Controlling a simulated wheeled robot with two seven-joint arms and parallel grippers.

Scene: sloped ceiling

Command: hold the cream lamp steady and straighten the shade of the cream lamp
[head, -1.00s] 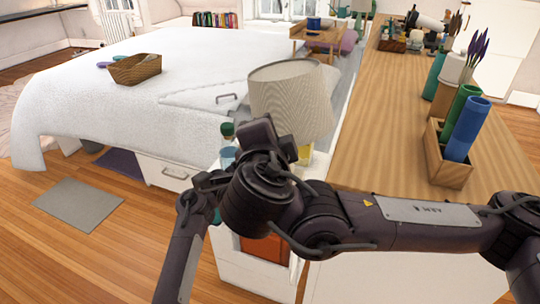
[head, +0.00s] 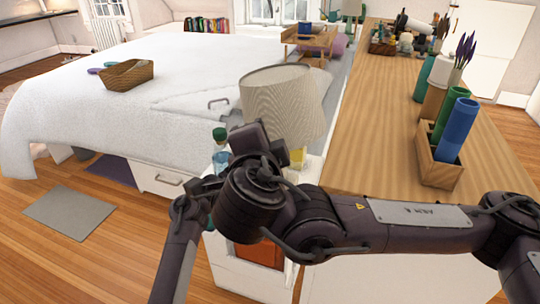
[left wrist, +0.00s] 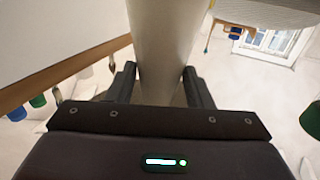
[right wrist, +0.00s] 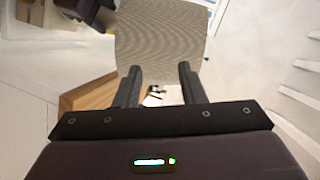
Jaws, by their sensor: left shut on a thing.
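The cream lamp's shade (head: 280,100) leans to one side in the head view, beyond my dark arm parts. Its pleated fabric also fills the upper middle of the right wrist view (right wrist: 162,40). My left gripper (left wrist: 160,88) is shut on the lamp's smooth cream body (left wrist: 165,40), one finger on each side. In the head view the arms hide this grip and most of the lamp's body. My right gripper (right wrist: 158,78) is open, its fingers apart and pointing toward the shade's edge; nothing shows held between them. Whether a fingertip touches the shade I cannot tell.
A wooden counter (head: 385,120) runs along the right, with a wooden holder (head: 440,172) and a blue cylinder (head: 456,130) on it. A green-capped bottle (head: 219,134) stands left of the lamp. A white bed (head: 90,110) with a basket (head: 126,74) lies to the left.

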